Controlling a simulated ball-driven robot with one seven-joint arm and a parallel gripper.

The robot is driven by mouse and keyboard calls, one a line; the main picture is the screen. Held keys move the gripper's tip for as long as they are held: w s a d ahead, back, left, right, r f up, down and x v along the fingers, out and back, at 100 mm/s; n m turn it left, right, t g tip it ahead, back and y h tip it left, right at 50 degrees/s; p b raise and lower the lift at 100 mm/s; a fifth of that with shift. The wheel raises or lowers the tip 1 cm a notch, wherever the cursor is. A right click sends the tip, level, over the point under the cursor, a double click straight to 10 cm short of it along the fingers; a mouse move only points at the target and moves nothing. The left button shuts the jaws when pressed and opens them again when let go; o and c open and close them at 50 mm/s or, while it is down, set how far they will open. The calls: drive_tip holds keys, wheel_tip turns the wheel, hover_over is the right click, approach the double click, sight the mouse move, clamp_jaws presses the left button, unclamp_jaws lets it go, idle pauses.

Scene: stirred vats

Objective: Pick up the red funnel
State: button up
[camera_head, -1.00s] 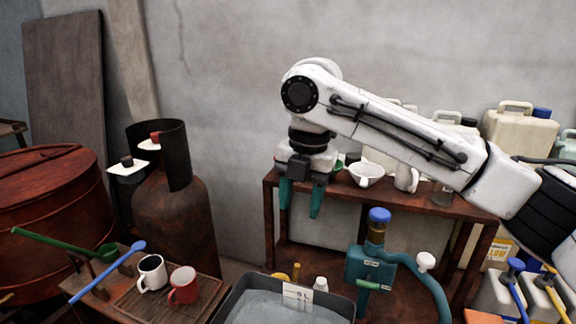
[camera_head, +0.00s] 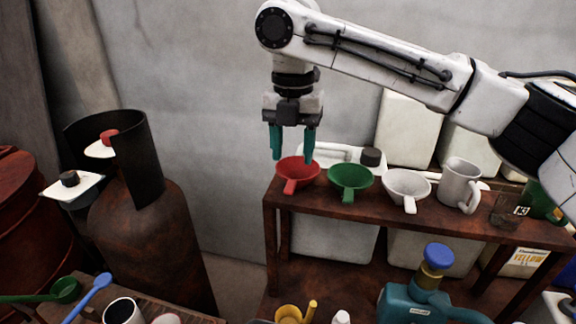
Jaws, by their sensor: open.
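The red funnel (camera_head: 297,172) sits at the left end of a rusty brown shelf table (camera_head: 432,217), its spout pointing down toward the front. My gripper (camera_head: 293,158) has two teal fingers pointing down, spread apart and empty. In the picture the fingertips are at the red funnel's rim, with the right fingertip overlapping its far edge. I cannot tell whether they touch it or hang in front of or above it.
A green funnel (camera_head: 350,180) and a white funnel (camera_head: 407,186) stand right of the red one, then a white mug (camera_head: 460,184). A white canister with a black cap (camera_head: 371,157) is behind. A gas cylinder (camera_head: 150,235) stands left, with a gap between.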

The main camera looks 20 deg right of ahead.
sight(290, 185)
drive_tip(key=f, duration=0.5)
drive_tip(key=shift+w+p, duration=0.3)
drive_tip(key=shift+p, duration=0.05)
drive_tip(key=shift+s+a+f+p, duration=0.1)
drive_tip(key=shift+f+p, duration=0.25)
drive_tip(key=shift+f, duration=1.1)
drive_tip(key=shift+s+a+f+p, duration=0.1)
drive_tip(key=shift+f+p, duration=0.25)
drive_tip(key=shift+f, duration=1.1)
drive_tip(key=shift+c, duration=0.4)
clamp_jaws()
